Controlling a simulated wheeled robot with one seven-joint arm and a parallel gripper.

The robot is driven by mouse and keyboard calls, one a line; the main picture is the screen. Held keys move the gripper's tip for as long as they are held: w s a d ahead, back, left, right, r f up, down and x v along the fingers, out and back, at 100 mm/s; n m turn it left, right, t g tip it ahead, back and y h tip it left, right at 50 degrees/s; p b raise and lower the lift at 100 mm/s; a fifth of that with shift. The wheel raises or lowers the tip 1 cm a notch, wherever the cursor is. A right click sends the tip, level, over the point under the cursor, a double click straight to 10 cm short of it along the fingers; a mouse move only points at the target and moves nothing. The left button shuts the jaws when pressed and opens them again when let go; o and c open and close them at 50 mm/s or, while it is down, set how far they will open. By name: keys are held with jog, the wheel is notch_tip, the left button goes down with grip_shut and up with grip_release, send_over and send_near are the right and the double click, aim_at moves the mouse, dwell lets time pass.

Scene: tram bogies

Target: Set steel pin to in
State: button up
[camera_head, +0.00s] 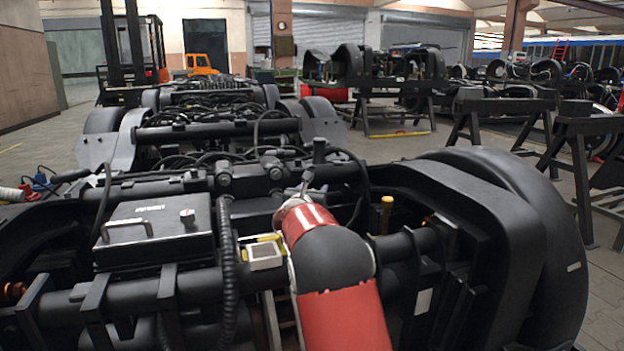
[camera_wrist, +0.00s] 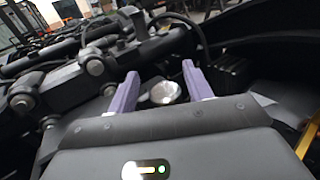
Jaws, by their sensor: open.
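My gripper (camera_wrist: 158,82) is open in the wrist view, its two purple fingers standing apart. A round, shiny silver end (camera_wrist: 165,92), which may be the steel pin, shows between the fingers, and I see no finger touching it. How deep it sits cannot be told. In the head view my red and dark arm reaches forward over the middle of the near bogie (camera_head: 150,190) and hides most of the gripper. A small light metal piece shows just past the arm's end, too small to identify.
A black box with a handle (camera_head: 155,232) sits left of my arm, beside a ribbed hose (camera_head: 227,260). Black trestles (camera_head: 575,150) stand farther right on the floor.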

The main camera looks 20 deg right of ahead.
notch_tip(320, 180, up, 20)
jog(key=p, duration=0.7)
jog(key=s+a+f+m+g+y, duration=0.25)
jog(key=s+m, duration=0.55)
jog(key=s, duration=0.4)
jog(key=s+a+f+m+g+y, duration=0.1)
jog(key=s+m+g, duration=0.2)
jog(key=s+m, duration=0.75)
jog(key=s+a+f+m+g+y, duration=0.1)
jog(key=s+a+f+m+y, duration=0.1)
jog(key=s+a+f, duration=0.3)
jog(key=s+a+f+m+g+y+p, duration=0.1)
jog(key=s+a+f+m+y, duration=0.2)
jog(key=s, duration=1.1)
jog(key=s+a+f+m+g+y, duration=0.1)
jog(key=s+a+f+m+y, duration=0.1)
jog(key=s+a+f+m, duration=0.3)
jog(key=s+a+f, duration=0.2)
jog(key=s+f, duration=0.1)
jog(key=s, duration=0.1)
jog(key=shift+s, duration=0.35)
